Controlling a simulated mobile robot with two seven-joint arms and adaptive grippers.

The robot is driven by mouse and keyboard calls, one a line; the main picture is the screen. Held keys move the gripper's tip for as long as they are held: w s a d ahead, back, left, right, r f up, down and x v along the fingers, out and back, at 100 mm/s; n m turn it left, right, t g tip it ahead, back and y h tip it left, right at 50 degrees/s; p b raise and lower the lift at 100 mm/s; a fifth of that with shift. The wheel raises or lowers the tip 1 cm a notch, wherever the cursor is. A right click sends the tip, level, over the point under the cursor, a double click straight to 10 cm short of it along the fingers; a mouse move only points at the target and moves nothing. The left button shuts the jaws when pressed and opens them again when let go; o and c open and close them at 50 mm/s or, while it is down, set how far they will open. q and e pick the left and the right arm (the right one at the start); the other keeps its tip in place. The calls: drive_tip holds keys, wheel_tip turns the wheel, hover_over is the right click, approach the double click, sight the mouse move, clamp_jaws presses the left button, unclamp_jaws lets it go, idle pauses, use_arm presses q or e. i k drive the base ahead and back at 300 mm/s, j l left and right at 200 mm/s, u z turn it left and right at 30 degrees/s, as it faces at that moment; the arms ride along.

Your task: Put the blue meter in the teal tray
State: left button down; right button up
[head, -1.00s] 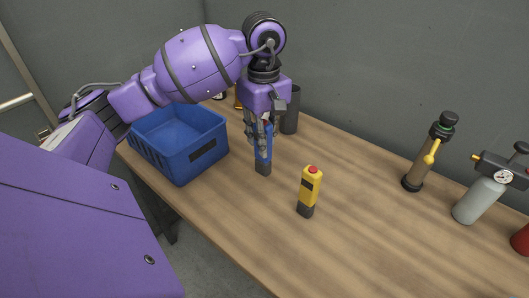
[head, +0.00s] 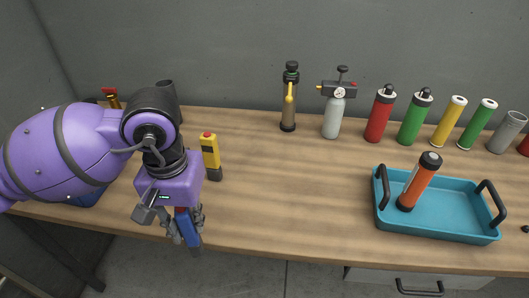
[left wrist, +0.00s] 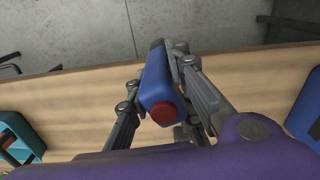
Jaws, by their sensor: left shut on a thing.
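The blue meter (head: 188,229) has a blue body, and its red top shows in the left wrist view (left wrist: 163,112). My left gripper (head: 187,232) is shut on it and holds it near the front edge of the table, left of centre in the head view. The meter's far end is partly hidden by the fingers. The teal tray (head: 400,225) lies on the right part of the table, well apart from the gripper. An orange and black cylinder (head: 417,184) stands tilted in its left part. My right gripper is not in view.
A yellow meter with a red top (head: 211,158) stands just behind my left gripper. A brass pump (head: 290,98), a grey gas bottle (head: 333,118), and several coloured cylinders line the back. The table (head: 290,195) is clear between gripper and tray.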

sight(446, 213)
drive_tip(key=z, duration=2.55)
drive_tip(key=j+z, duration=0.4)
drive_tip(key=j, duration=0.3)
drive_tip(key=k+j, duration=0.1)
drive_tip(key=j, duration=0.4)
